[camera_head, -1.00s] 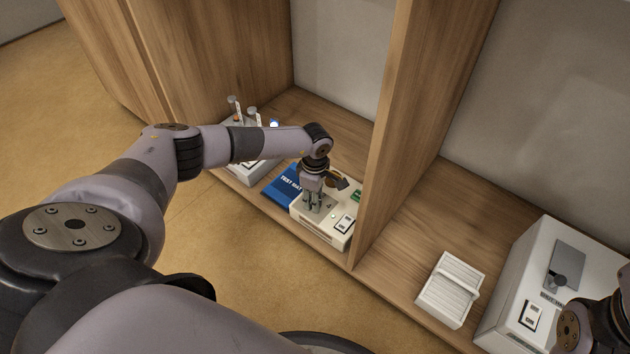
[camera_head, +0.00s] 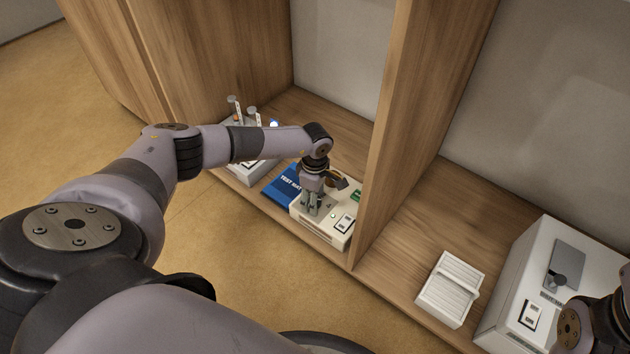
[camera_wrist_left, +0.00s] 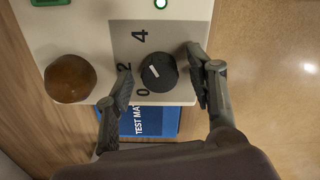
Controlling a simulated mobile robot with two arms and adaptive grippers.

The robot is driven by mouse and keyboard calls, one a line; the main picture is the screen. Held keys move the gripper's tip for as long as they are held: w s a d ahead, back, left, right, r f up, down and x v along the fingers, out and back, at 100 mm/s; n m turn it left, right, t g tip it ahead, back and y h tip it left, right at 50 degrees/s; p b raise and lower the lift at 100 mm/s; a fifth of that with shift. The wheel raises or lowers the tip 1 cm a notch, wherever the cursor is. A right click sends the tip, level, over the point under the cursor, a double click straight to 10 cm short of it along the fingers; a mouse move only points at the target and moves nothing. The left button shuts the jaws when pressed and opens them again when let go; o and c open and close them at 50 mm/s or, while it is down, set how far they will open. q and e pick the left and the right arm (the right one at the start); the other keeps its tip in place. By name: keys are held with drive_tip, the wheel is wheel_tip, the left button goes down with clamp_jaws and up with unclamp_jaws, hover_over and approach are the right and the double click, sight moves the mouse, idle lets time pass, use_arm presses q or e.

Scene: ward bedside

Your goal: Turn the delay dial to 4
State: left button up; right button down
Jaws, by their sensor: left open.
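The delay dial (camera_wrist_left: 159,72) is a dark round knob with a white mark, on a grey plate printed 0, 2 and 4. My left gripper (camera_wrist_left: 160,88) is open with one finger on each side of the dial; a gap shows at the right finger. In the head view my left gripper (camera_head: 316,207) is over the white device (camera_head: 338,240) and hides the dial. My right gripper is out of frame; only part of my right arm shows at the lower right.
A brown round knob (camera_wrist_left: 70,79) and a green part (camera_wrist_left: 50,2) are on the same device. A blue mat (camera_head: 281,186) lies beside it. A wooden divider (camera_head: 385,160) stands close on the right. A white ribbed block (camera_head: 450,290) and a white box (camera_head: 535,265) are beyond it.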

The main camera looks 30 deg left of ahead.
use_arm(q)
wheel_tip(320, 180, up, 12)
idle(0.5)
idle(0.4)
